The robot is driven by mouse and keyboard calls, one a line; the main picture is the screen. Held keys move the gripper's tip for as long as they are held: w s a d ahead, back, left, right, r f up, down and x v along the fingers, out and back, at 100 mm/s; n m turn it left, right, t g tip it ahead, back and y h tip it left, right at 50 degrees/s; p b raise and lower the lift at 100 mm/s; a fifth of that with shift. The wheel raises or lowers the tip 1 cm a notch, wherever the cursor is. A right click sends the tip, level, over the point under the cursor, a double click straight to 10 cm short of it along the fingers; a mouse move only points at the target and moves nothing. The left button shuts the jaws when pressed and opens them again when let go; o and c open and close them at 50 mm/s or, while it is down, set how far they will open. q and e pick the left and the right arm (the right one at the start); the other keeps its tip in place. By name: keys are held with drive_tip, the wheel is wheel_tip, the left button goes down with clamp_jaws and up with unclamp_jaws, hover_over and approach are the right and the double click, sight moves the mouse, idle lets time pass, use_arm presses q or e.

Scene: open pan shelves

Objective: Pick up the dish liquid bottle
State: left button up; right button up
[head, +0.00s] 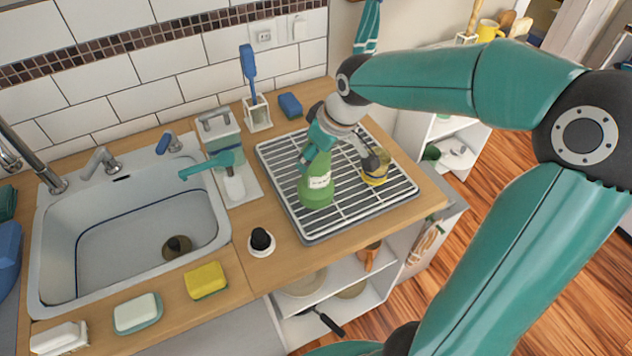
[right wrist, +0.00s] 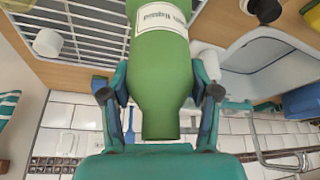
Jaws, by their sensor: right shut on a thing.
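The dish liquid bottle (head: 317,186) is green with a white label. In the head view it is nearly upright over the dish rack (head: 290,210); I cannot tell whether its base touches the wires. My right gripper (head: 318,150) comes from above and is shut on the upper part of the bottle. In the right wrist view the bottle (right wrist: 160,60) lies between the two fingers (right wrist: 160,100), its label toward the top edge. My left gripper is not in view.
A yellow-banded glass (head: 375,172) stands on the rack, right of the bottle. The sink (head: 60,250) is at left, with a yellow sponge (head: 206,280) in front.

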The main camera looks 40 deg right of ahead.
drive_tip(key=shift+r, duration=0.2)
clamp_jaws()
wheel_tip(320, 180, up, 20)
drive_tip(key=shift+f+p, duration=0.15)
drive_tip(key=shift+p, duration=0.2)
drive_tip(key=o, duration=0.9)
unclamp_jaws()
clamp_jaws()
